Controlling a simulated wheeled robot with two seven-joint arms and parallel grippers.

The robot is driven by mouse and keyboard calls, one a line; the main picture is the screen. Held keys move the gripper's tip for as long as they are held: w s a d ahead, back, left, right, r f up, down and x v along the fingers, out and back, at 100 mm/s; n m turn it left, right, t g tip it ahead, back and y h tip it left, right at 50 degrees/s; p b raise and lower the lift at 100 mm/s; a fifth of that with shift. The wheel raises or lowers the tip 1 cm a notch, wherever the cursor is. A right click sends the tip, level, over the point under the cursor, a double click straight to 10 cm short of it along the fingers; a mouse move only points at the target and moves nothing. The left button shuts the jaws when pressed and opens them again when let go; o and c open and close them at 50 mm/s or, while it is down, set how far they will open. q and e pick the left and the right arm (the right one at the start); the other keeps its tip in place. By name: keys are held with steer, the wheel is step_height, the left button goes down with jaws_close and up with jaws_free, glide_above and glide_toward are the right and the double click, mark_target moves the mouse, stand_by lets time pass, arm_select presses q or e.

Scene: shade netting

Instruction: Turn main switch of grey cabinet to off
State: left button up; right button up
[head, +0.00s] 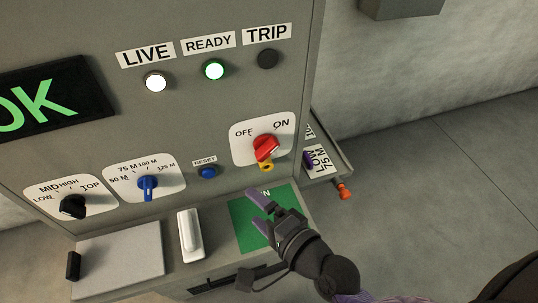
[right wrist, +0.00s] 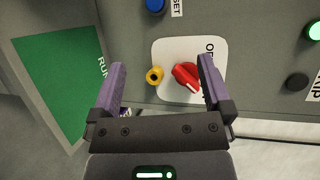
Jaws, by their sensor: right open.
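The grey cabinet (head: 215,115) fills the left and middle of the head view. Its main switch is a red rotary knob (head: 265,148) on a white plate marked OFF on the left and ON on the right; its grip slants up right towards ON. A yellow ring-like part (head: 267,167) sits just below the knob. The red knob (right wrist: 186,76) and yellow part (right wrist: 154,76) also show in the right wrist view. My right gripper (head: 262,211) is open and empty, below and in front of the switch, apart from it. My left gripper is out of view.
A blue reset button (head: 208,172) and a blue selector (head: 148,186) lie left of the switch. A green RUN panel (head: 254,232) and white handle (head: 190,236) are below. A side tray with an orange knob (head: 344,191) juts out right. The READY lamp (head: 214,69) glows green.

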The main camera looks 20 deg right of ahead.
mark_target(270, 155)
steer(key=w+d+m+t+h, duration=0.35)
steer(key=d+m+h, duration=0.25)
steer(key=m, duration=0.7)
steer(key=shift+t, duration=0.25)
steer(key=w, duration=0.2)
steer(key=w+p, duration=0.1)
steer(key=w, duration=0.5)
steer(key=shift+w+a+r, duration=0.15)
steer(key=shift+a+r, duration=0.05)
steer(key=shift+a, duration=0.05)
steer(key=c, duration=1)
steer(key=shift+o, duration=0.2)
